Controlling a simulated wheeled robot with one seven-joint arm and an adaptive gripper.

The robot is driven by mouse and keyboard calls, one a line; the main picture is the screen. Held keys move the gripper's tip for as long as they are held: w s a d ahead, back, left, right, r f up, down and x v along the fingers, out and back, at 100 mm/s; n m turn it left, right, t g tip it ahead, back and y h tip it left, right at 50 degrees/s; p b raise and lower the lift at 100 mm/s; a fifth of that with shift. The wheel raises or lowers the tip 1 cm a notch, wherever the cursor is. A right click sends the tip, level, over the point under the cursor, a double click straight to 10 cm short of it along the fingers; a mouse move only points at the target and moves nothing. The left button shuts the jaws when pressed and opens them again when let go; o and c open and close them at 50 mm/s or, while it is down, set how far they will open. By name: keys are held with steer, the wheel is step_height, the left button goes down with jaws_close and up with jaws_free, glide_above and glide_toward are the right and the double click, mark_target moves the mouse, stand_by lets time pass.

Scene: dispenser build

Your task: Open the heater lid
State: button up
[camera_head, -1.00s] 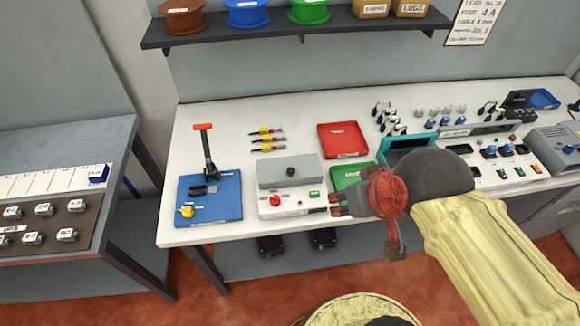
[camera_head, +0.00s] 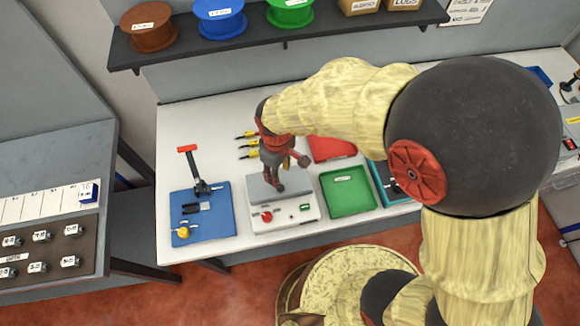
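The heater (camera_head: 285,217) is a white box with a red knob and a green switch on its front panel, on the white bench. Its grey lid (camera_head: 256,190) lies flat and closed on top. My gripper (camera_head: 273,187) points down over the middle of the lid, with its fingertips at or just above it where the dark lid knob is. The gripper covers the knob, so I cannot tell whether the fingers touch it or are shut on it.
A blue base with a red-handled lever press (camera_head: 200,210) stands left of the heater. A green tray (camera_head: 347,191) is close on the right, with a red tray (camera_head: 333,148) behind it. A shelf with spools (camera_head: 220,18) hangs above the back.

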steer(key=shift+s, duration=0.45)
steer(key=shift+s+f, duration=0.25)
steer(key=shift+f, duration=0.05)
steer(key=f, duration=0.7)
steer(key=shift+w, duration=0.25)
steer(key=shift+c, duration=1.1)
steer(key=c, duration=0.7)
jaws_close()
